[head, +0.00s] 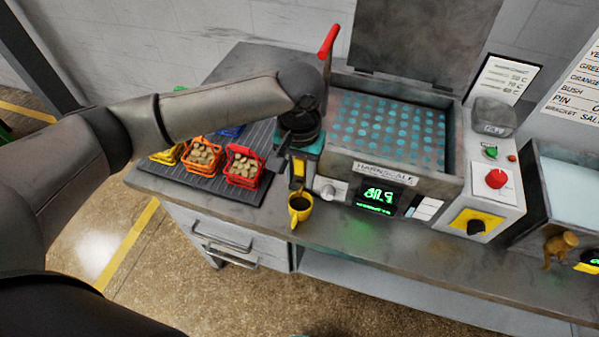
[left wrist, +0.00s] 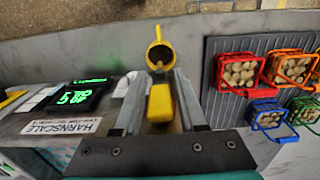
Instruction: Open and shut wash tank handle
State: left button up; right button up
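The tank (head: 385,175) labelled HARNSCALE stands on the bench with its lid (head: 405,40) raised and bluish round spots inside. A red-gripped handle (head: 328,41) stands up at its left rear. My left gripper (head: 297,172) points down by the tank's front left corner. A yellow piece (left wrist: 160,103) lies between its two fingers in the left wrist view, with narrow gaps seeming to show beside it. I cannot tell what the yellow piece is fixed to. The fingers are apart and clear of the red handle. My right gripper is out of view.
A yellow cup (head: 300,207) with dark contents is just in front of the left gripper. Red (head: 243,167), orange (head: 202,156) and other baskets stand on a dark mat to the left. A control panel with a red knob (head: 496,179) is at the right.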

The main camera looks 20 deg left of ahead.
pick_arm(q)
grip_shut()
dwell(1.1)
